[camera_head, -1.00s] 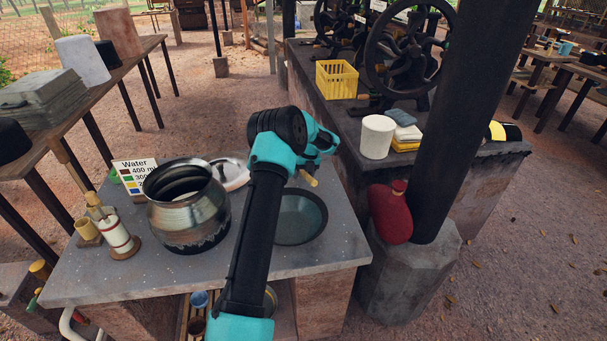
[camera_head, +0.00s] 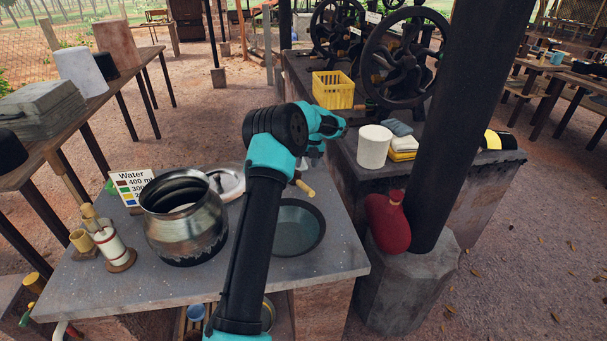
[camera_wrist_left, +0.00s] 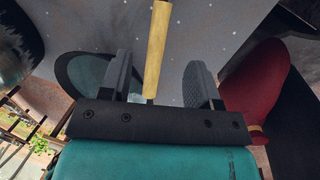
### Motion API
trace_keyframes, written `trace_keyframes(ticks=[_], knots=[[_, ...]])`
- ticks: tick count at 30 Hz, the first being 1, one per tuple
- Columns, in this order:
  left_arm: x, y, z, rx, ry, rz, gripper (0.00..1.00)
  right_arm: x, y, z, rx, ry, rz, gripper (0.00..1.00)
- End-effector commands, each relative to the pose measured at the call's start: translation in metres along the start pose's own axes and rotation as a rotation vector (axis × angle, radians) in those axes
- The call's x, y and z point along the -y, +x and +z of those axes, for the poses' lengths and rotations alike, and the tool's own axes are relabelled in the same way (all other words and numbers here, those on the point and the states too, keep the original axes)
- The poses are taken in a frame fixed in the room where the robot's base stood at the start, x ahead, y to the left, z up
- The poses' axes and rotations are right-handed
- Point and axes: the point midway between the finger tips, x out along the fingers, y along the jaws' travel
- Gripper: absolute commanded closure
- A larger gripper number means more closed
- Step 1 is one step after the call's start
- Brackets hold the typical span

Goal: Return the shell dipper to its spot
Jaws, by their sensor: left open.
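A pale wooden handle (camera_head: 303,186), which looks like the shell dipper's, shows just behind the round dark basin (camera_head: 297,228) on the grey bench. Its shell end cannot be made out. My left gripper (camera_head: 310,160) is above the handle, partly hidden by its own wrist. In the left wrist view the two fingers (camera_wrist_left: 161,80) are apart, with the wooden handle (camera_wrist_left: 157,50) showing in the gap between them. Whether the handle lies between the fingers or beyond them I cannot tell. My right gripper is not in view.
A red bottle (camera_head: 388,222) stands by the dark post (camera_head: 455,130) at the right.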

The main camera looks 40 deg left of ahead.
Motion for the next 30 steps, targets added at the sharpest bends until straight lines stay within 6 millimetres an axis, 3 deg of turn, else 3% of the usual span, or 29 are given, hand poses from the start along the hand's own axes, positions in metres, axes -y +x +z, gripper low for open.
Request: trace_keyframes(ticks=[6,12,30], knots=[[0.0,-0.042,0.0,0.002,0.0,-0.001,0.43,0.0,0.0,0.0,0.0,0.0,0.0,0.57],[0.001,-0.064,0.0,0.001,0.0,-0.001,0.43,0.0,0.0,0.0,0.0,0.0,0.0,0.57],[0.001,-0.067,-0.001,0.0,-0.002,-0.002,0.43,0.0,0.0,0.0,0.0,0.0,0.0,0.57]])
